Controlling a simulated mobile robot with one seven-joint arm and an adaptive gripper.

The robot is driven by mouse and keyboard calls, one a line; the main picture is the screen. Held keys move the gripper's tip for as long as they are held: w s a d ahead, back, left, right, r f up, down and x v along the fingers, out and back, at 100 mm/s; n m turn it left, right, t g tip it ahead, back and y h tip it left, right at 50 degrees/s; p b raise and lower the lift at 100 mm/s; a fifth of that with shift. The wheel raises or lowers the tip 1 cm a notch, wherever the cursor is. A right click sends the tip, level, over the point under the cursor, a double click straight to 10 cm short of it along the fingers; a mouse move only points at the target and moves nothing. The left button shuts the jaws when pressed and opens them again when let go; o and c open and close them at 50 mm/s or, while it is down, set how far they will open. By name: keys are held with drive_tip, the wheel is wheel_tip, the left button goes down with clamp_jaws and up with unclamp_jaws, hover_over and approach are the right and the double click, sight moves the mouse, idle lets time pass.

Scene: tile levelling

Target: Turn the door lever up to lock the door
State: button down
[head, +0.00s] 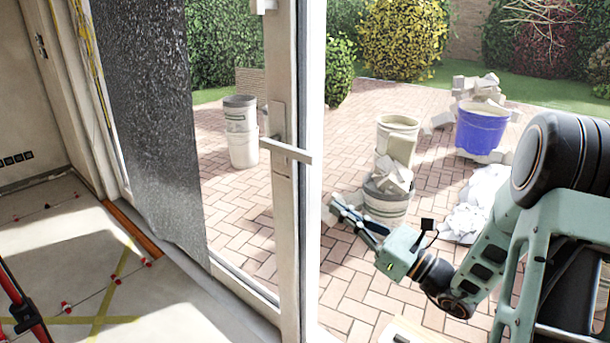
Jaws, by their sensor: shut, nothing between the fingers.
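The door lever (287,150) is a pale handle on the white door frame, near the middle of the head view. It points to the right and slopes slightly down from its plate (279,127). The glass door (236,190) has a dark, crinkled sheet hanging over its left part. My gripper (333,203) is below and to the right of the lever, clear of it. Its fingers are together and hold nothing. It points up and to the left.
Buckets (387,205), a blue tub (482,127) and white sacks (474,208) stand on the brick paving (345,270) behind my arm. Indoors at the left are a floor with yellow tape (115,275) and a red tripod leg (22,305). The space between lever and gripper looks free.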

drive_tip(key=b, duration=0.2)
approach(291, 148)
drive_tip(key=w+a+f, duration=0.3)
drive_tip(key=a, duration=0.1)
drive_tip(key=shift+w+a+r, duration=0.15)
drive_tip(key=shift+w+r, duration=0.1)
drive_tip(key=shift+r, duration=0.35)
